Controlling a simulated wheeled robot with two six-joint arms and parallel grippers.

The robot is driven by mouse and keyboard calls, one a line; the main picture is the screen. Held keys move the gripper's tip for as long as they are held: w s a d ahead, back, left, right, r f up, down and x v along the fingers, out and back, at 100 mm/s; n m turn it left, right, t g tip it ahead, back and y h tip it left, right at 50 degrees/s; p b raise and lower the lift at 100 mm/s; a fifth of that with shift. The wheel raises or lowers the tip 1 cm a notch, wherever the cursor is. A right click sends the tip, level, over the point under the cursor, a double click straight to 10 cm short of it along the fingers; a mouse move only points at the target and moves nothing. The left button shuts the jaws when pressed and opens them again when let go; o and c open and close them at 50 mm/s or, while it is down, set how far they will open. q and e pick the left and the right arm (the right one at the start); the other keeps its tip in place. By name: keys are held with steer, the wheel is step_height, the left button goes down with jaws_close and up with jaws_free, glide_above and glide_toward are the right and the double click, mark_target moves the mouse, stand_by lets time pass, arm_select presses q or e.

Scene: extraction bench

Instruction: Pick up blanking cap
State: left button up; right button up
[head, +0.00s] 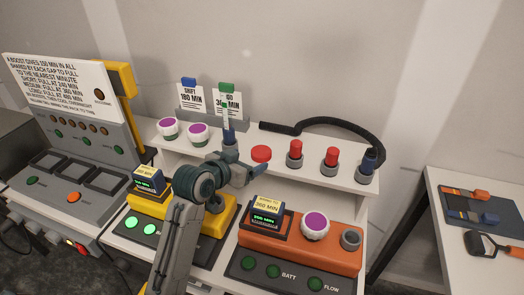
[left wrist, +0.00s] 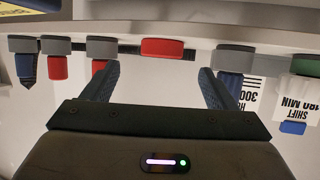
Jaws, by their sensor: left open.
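The blanking cap appears to be the plain red disc (head: 261,153) at the front of the white shelf; it also shows in the left wrist view (left wrist: 162,48), between the fingers but beyond their tips. My left gripper (head: 250,168) is open and empty, just in front and to the left of the red cap, apart from it. In the left wrist view its two fingers (left wrist: 162,80) spread to either side of the cap. My right gripper is out of view.
Two red-topped fittings (head: 295,152) (head: 330,157) and a blue-topped one (head: 368,163) stand to the right on the shelf (head: 310,182). A blue fitting (head: 229,134) stands close left. Purple-topped knobs (head: 168,128) sit farther left. An orange unit (head: 330,250) is below.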

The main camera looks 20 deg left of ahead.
mark_target(258, 153)
arm_select(q)
steer(key=shift+w+d+f, duration=0.15)
steer(key=shift+w, duration=0.25)
steer(key=shift+w+f, duration=0.1)
steer(key=shift+w, duration=0.2)
steer(key=p+x, duration=0.2)
steer(key=x, duration=0.2)
steer(key=shift+w, duration=0.3)
steer(key=shift+w+d, duration=0.1)
steer(key=shift+w, duration=0.2)
steer(key=shift+f, duration=0.1)
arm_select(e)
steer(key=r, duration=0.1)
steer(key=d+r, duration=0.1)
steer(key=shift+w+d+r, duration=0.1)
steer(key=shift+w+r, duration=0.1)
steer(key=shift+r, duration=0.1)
arm_select(q)
steer(key=c, duration=1.1)
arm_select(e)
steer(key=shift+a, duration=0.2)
